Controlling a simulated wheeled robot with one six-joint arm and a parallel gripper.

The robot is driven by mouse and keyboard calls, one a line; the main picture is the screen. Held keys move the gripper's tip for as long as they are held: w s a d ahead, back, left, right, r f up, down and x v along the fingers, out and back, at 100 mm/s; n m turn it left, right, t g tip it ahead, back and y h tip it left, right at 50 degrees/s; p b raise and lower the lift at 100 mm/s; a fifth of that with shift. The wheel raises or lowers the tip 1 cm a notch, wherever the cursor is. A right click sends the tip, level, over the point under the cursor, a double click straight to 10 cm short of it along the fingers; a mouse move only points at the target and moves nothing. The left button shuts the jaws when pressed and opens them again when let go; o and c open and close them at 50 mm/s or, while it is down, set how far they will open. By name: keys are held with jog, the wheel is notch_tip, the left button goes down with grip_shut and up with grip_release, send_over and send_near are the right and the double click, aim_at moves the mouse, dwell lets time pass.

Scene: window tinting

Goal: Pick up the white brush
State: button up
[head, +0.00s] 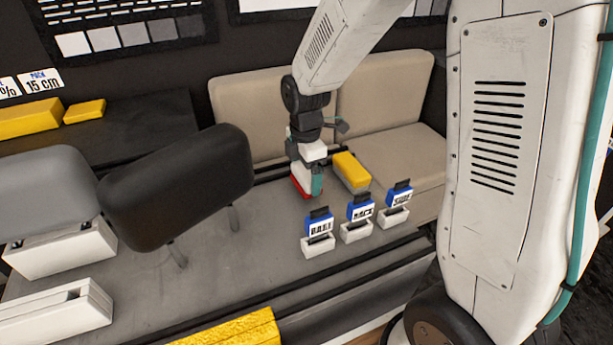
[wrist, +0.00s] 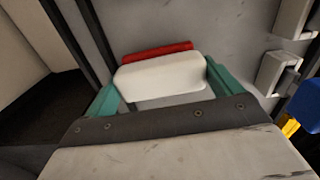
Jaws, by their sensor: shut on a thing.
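The white brush (wrist: 165,76) is a pale block with a red strip along its far edge. In the wrist view it lies between the two teal fingers of my gripper (wrist: 160,82), which are shut on it at its left and right ends. In the head view my gripper (head: 308,183) points down over the grey bench, and the red edge of the brush (head: 297,188) shows beside a teal finger. The rest of the brush is mostly hidden there. I cannot tell whether the brush still touches the bench.
A yellow block (head: 351,170) lies close on the right. Several blue-topped tools, one being the blue tool (head: 319,223), stand in white holders nearby. A dark headrest (head: 180,185) stands at left, and a beige seat (head: 245,110) behind. The grey bench (head: 240,255) has free room in front.

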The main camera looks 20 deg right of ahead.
aim_at(306, 171)
notch_tip(306, 171, up, 17)
jog(key=shift+f, duration=0.2)
